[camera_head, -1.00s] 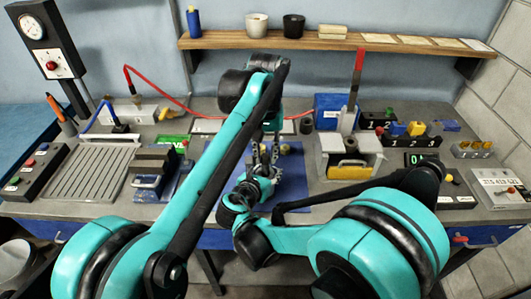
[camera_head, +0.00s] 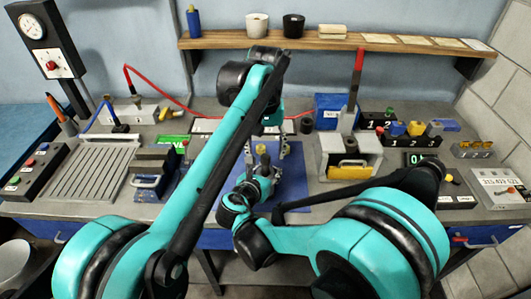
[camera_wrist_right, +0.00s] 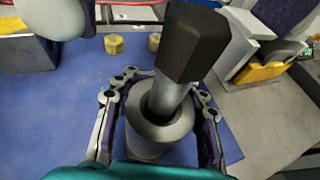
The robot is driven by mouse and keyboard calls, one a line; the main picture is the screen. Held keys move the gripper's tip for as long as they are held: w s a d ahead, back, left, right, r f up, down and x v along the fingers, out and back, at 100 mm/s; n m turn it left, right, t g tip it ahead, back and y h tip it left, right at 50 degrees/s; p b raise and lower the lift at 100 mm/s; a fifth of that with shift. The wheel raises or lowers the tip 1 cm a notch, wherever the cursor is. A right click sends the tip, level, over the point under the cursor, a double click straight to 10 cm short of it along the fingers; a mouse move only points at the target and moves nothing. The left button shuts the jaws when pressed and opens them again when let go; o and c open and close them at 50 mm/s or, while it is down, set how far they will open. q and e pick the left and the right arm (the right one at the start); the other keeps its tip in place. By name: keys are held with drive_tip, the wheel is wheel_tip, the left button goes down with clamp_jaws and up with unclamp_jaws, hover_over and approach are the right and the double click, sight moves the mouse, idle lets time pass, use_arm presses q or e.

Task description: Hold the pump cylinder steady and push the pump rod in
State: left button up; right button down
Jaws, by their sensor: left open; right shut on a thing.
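The pump cylinder (camera_wrist_right: 160,138) is a grey tube with a wide round collar, in the right wrist view. The grey pump rod (camera_wrist_right: 171,96) sticks up out of the collar and carries a black faceted handle (camera_wrist_right: 192,40). My right gripper (camera_wrist_right: 160,92) is shut around the cylinder, one finger on each side. In the head view, the right gripper (camera_head: 261,172) is over the blue mat. My left gripper (camera_head: 265,150) hangs from above, open, with its fingers spread either side of the dark handle. Much of the cylinder is hidden there by my right gripper.
Short brass pieces (camera_wrist_right: 114,44) stand on the blue mat (camera_wrist_right: 60,110). A clamp with a yellow block (camera_head: 350,172) and red-handled lever stands right of the mat. A blue vise-like block (camera_head: 150,182) and slotted plate (camera_head: 92,172) stand left.

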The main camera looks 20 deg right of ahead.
use_arm(q)
drive_tip(key=shift+r, duration=2.75)
use_arm(e)
drive_tip(key=c, duration=0.8)
unclamp_jaws()
